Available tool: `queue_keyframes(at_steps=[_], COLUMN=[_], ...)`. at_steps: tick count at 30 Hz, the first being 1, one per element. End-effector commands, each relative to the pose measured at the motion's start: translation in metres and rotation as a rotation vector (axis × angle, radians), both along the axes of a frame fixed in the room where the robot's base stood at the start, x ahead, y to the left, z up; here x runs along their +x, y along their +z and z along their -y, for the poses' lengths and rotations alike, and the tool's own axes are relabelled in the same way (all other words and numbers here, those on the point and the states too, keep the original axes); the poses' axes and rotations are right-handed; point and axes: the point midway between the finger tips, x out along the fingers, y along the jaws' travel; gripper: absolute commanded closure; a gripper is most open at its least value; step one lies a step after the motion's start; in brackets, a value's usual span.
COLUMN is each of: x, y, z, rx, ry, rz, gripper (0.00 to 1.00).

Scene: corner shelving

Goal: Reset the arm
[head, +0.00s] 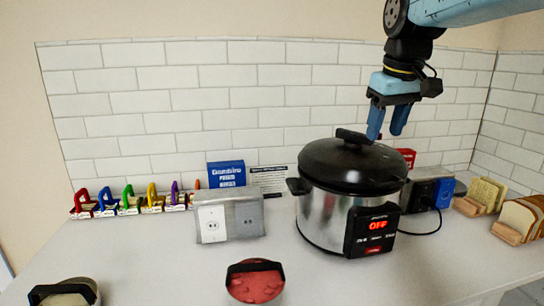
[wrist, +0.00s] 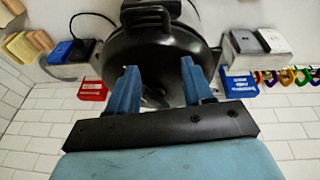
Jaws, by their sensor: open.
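My gripper (head: 388,122) is at the upper right in the head view, pointing down above the back of a large cooker (head: 325,212). Its two blue fingers are apart with nothing between them. In the wrist view my gripper (wrist: 160,88) shows with the cooker's black lid (wrist: 155,60) beyond the fingers. In the head view the lid is on the cooker, and its front display reads OFF. I cannot tell the exact gap between fingertips and lid.
A grey outlet box (head: 228,217), a blue box (head: 226,174) and a row of coloured clips (head: 130,200) stand left of the cooker. A red-topped container (head: 255,282) is in front. Bread slices (head: 520,217) and a black outlet box (head: 425,190) are right. Tiled walls close the corner.

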Motion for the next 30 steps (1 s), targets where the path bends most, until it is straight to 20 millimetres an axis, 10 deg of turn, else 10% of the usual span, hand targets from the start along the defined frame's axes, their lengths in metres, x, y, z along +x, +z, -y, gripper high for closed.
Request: queue_keyframes(at_steps=[15,30], x=[-0.108,-0.124], y=[-0.102,-0.123], z=[0.004,0.004], rx=[0.093,0.115], ry=[-0.233,-0.274], rz=[0.176,0.207], gripper=[0.49,0.49])
